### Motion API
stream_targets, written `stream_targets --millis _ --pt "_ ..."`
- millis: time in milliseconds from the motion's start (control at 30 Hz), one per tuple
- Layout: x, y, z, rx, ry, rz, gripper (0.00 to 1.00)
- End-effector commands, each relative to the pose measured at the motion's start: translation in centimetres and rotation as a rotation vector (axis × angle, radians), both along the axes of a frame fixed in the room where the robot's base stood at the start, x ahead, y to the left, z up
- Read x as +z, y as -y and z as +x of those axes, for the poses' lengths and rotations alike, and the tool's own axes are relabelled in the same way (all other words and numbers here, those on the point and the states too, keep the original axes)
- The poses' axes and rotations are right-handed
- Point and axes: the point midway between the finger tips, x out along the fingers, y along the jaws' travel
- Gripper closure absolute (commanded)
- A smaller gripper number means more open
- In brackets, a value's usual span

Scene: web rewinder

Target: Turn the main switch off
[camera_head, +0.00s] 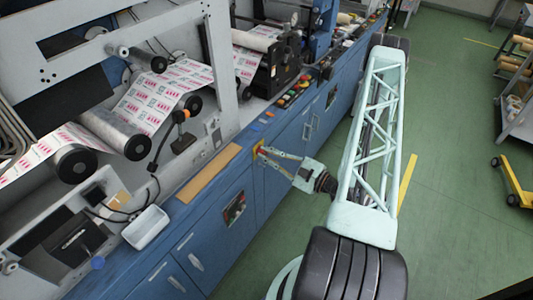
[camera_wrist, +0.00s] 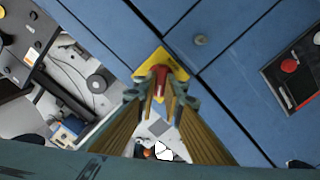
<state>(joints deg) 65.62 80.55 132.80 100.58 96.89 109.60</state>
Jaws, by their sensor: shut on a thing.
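The main switch has a red handle (camera_wrist: 160,82) on a yellow plate (camera_wrist: 172,62) on the blue cabinet front. In the wrist view my gripper (camera_wrist: 161,90) has its fingertips on both sides of the red handle and is shut on it. In the head view the yellow plate (camera_head: 257,147) shows at the cabinet's upper edge, with my gripper (camera_head: 263,152) reaching it from the right. The handle is mostly hidden by the fingers there, and I cannot tell its exact angle.
The blue cabinet (camera_head: 285,150) runs along the machine. A panel with a red button (camera_wrist: 289,65) is right of the switch in the wrist view. A white tray (camera_head: 146,228) sits on the ledge. The green floor (camera_head: 450,130) right of my arm is open.

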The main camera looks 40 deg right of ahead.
Motion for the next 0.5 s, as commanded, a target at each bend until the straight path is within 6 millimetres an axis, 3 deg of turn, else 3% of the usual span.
stream_targets --millis 500 --pt "-0.19 -0.15 -0.04 0.001 0.081 -0.390 1.00"
